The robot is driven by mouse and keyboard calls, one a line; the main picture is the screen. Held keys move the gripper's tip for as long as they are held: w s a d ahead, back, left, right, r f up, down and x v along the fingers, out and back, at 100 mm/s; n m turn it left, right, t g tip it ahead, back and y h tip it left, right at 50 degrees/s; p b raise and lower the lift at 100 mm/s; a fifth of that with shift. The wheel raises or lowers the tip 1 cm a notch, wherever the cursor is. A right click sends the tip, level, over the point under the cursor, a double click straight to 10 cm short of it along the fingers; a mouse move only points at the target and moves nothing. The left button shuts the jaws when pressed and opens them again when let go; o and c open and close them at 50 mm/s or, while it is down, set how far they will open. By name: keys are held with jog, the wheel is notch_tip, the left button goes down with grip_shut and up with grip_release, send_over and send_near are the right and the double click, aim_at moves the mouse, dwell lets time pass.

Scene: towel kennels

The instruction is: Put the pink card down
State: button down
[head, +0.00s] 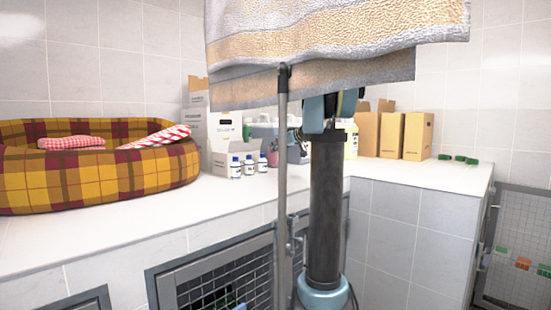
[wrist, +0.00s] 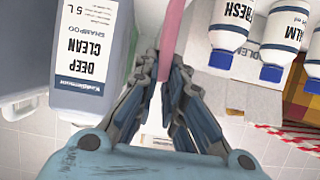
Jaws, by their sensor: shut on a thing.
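In the wrist view, my gripper (wrist: 165,75) is shut on the pink card (wrist: 173,35), which shows edge-on as a narrow pink strip running up from between the fingertips. A grey shampoo jug (wrist: 95,50) is left of the fingers, and white bottles with blue caps (wrist: 228,28) are to their right. In the head view, my arm hides most of the gripper. A small pink patch (head: 273,157) shows beside the bottles there; I cannot tell for certain that it is the card.
The white counter (head: 130,222) holds a plaid pet bed (head: 100,180), small bottles (head: 236,168), an open white carton (head: 217,160) and brown boxes (head: 417,136). A towel (head: 340,40) hangs across the top. Mesh kennel doors (head: 225,280) are below. The counter's front left is clear.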

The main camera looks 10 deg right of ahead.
aim_at(276, 154)
jog(key=shift+f, duration=1.7)
jog(key=shift+f, duration=0.1)
jog(key=c, duration=1.7)
grip_release()
